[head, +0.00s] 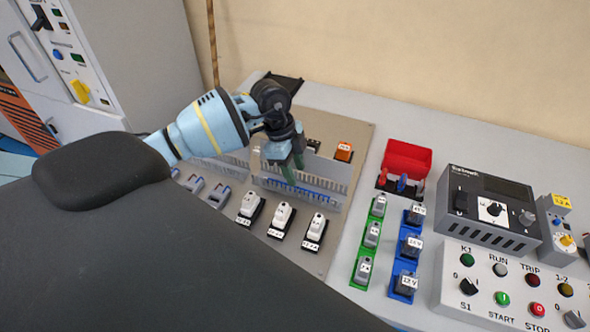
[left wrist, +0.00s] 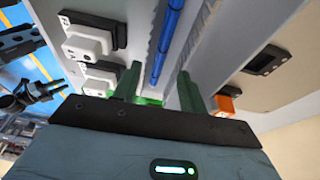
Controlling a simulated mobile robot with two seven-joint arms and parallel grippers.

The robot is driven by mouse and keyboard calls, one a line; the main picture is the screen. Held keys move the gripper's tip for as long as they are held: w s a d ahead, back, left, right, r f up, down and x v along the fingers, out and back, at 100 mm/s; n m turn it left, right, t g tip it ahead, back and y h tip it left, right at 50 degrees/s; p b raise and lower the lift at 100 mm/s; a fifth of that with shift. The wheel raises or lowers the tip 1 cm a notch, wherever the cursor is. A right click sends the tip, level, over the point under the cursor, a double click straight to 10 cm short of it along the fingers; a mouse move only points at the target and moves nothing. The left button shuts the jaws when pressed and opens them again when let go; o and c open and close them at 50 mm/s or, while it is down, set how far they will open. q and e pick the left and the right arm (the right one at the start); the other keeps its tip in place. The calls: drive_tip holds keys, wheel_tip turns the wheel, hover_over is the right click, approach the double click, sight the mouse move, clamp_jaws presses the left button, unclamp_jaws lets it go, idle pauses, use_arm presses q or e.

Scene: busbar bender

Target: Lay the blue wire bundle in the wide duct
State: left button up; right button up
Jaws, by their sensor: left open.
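The blue wire bundle (left wrist: 166,42) lies lengthwise along the wide duct, between its slotted walls, in the left wrist view. In the head view the blue (head: 312,194) shows through the slots of the wide duct (head: 335,188), a grey open-topped channel on the panel. My left gripper (head: 292,172) is over this duct, its green fingers pointing down. In the left wrist view its fingers (left wrist: 157,92) are spread apart with a gap between them. The bundle runs toward this gap; the fingertips seem clear of it, but the bundle's near end is hidden by my gripper.
Several white breakers (head: 281,219) stand in front of the duct. A second grey duct (head: 232,168) is to the left. An orange block (head: 343,151) stands behind. A red bin (head: 406,160), green and blue terminal blocks (head: 411,246) and a control box (head: 488,210) are at right.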

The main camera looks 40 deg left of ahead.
use_arm(q)
drive_tip(key=v, duration=0.7)
drive_tip(key=shift+f, duration=0.1)
idle(0.7)
